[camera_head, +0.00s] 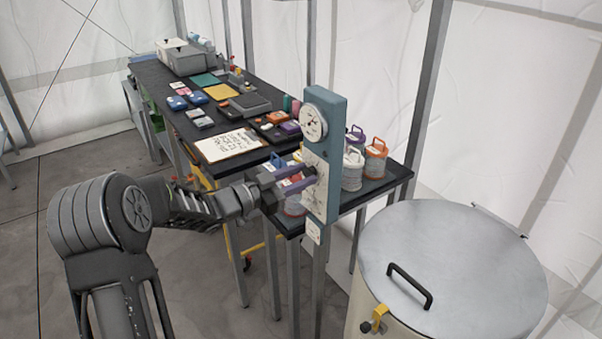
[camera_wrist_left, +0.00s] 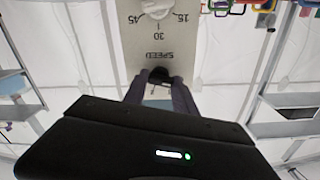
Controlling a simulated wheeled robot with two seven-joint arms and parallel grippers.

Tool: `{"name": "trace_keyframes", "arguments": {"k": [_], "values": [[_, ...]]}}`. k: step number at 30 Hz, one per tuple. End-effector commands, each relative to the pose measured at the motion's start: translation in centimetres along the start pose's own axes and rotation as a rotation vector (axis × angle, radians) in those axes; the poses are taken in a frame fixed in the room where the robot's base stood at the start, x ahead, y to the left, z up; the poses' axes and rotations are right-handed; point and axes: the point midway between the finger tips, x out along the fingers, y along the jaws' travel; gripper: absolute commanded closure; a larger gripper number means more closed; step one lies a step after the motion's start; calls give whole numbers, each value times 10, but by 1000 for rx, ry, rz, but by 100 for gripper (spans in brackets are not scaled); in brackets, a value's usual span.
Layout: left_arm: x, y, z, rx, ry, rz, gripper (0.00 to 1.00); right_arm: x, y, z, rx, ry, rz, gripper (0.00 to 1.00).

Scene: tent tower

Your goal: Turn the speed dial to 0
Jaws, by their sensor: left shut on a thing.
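The blue-and-white upright panel (camera_head: 318,208) stands at the near end of the dark table. In the left wrist view the panel (camera_wrist_left: 130,62) appears upside down, with the word SPEED and the marks 15, 30 and 45. The speed dial's white knob (camera_wrist_left: 157,8) is cut by the top edge, so its full pointing direction is hidden. My left gripper (camera_head: 312,176) reaches the panel face. In the wrist view its fingers (camera_wrist_left: 160,88) are shut on a dark knob-like part (camera_wrist_left: 160,74) beside the SPEED label, apart from the white knob. My right gripper is out of view.
A round white gauge (camera_head: 314,122) sits high on the panel. Canisters with coloured handles (camera_head: 375,158) stand behind it on the dark table (camera_head: 392,184). A large drum with a metal lid (camera_head: 470,255) stands at the right. Open floor lies at the left.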

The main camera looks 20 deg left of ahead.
Motion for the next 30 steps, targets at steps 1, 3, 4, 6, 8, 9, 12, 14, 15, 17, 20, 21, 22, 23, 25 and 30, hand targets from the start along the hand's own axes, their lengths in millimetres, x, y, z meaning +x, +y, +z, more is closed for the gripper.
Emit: {"name": "trace_keyframes", "arguments": {"k": [1,3,4,6,8,9,12,14,15,17,20,21,22,23,25,30], "values": [[0,0,1,-8,-3,1,100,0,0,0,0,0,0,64],[0,0,2,-13,-3,1,100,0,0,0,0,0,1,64],[0,0,2,-14,-3,0,100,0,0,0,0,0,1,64],[0,0,2,-15,-3,0,100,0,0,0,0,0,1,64],[0,0,2,-15,-3,0,100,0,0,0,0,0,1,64],[0,1,2,-15,-3,0,100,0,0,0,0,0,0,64],[0,1,2,-15,-3,0,100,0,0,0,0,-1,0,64],[0,1,2,-14,-3,0,64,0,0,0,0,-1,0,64],[0,1,2,-14,-2,0,61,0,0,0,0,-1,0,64],[0,0,1,-13,-2,0,56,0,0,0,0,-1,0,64],[0,0,1,-12,-1,0,48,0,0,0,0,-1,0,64],[0,0,1,-12,-1,0,45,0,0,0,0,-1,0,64],[0,0,1,-12,-1,0,45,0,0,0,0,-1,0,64],[0,0,1,-12,-1,0,45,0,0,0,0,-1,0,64],[0,0,1,-11,-1,0,45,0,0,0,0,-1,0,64],[-2,0,1,-11,-1,-1,45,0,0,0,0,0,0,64]]}}
